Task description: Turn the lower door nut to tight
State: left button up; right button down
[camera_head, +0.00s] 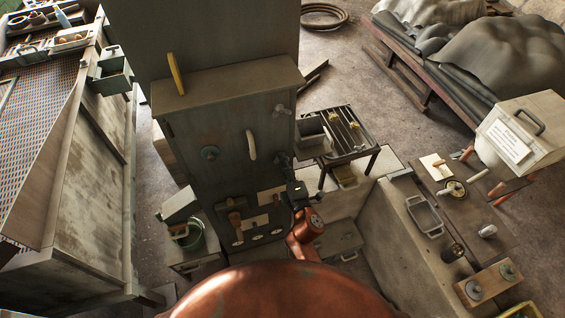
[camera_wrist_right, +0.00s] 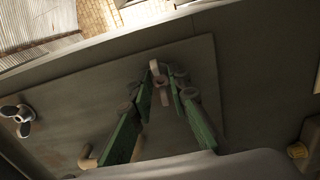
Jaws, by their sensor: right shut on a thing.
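The tall grey cabinet door (camera_head: 225,130) faces me in the head view. My right gripper (camera_head: 284,160) is at the door's lower right edge, and its arm hides most of the lower door nut there. In the right wrist view the lower door nut (camera_wrist_right: 158,76) is a small pale winged piece. The green fingers of my right gripper (camera_wrist_right: 160,86) are closed around it from both sides. A second wing nut, the upper one (camera_head: 282,110), sits higher on the door's right edge. My left gripper is not in view.
A pale curved door handle (camera_head: 251,145) and a round fitting (camera_head: 209,153) are on the door. A rack table (camera_head: 345,135) is close on the right. A workbench (camera_head: 455,215) with tools is farther right.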

jog(key=c, duration=1.8)
grip_release()
jog(key=v, duration=1.2)
